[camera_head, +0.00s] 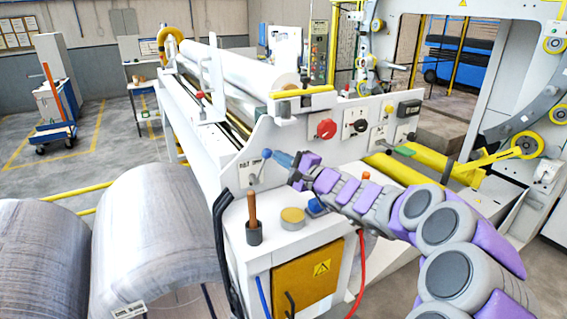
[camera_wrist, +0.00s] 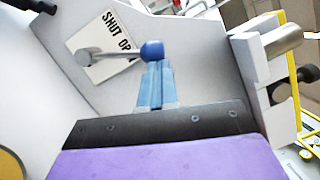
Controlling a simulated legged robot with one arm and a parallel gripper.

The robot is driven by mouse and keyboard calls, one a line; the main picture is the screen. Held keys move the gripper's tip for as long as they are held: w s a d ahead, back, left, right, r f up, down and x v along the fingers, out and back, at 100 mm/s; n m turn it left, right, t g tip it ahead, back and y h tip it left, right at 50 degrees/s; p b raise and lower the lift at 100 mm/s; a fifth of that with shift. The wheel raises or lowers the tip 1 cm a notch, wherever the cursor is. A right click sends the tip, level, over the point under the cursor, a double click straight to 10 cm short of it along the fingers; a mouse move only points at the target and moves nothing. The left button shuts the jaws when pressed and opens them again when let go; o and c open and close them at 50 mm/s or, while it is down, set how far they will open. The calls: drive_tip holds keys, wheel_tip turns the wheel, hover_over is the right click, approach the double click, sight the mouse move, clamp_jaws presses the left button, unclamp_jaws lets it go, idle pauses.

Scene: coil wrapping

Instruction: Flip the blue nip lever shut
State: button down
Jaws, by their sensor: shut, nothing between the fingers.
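The nip lever is a short metal arm with a round blue knob (camera_wrist: 152,50), on a white plate (camera_wrist: 104,44) lettered "SHUT" and "OP", the rest hidden. In the wrist view its arm runs from the pivot at left to the knob at right, on the "OP" side. The knob also shows in the head view (camera_head: 267,153), up and right of the pivot, on the machine's end panel. My gripper (camera_wrist: 155,68) has blue fingers, closed together and empty. Their tips are right at the knob; touching or just short of it, I cannot tell.
A white cabinet top (camera_head: 284,233) below my arm holds a cup with a brown handle (camera_head: 253,222) and a yellow roll (camera_head: 292,218). A large grey coil (camera_head: 152,238) lies at left. A red knob (camera_head: 326,129) is on the panel, right of the lever.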

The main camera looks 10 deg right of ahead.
drive_tip(key=shift+a+r+n+g+b, duration=0.25)
drive_tip(key=shift+n+b, duration=0.35)
drive_tip(key=shift+b, duration=0.65)
drive_tip(key=s+a+r+n+g+h+b, duration=0.1)
drive_tip(key=s+a+n+g+h+b, duration=0.1)
drive_tip(key=a+n+b, duration=0.5)
drive_tip(key=shift+s+a+r+n+b, duration=0.3)
drive_tip(key=shift+a+n+b, duration=0.1)
drive_tip(key=shift+b, duration=0.65)
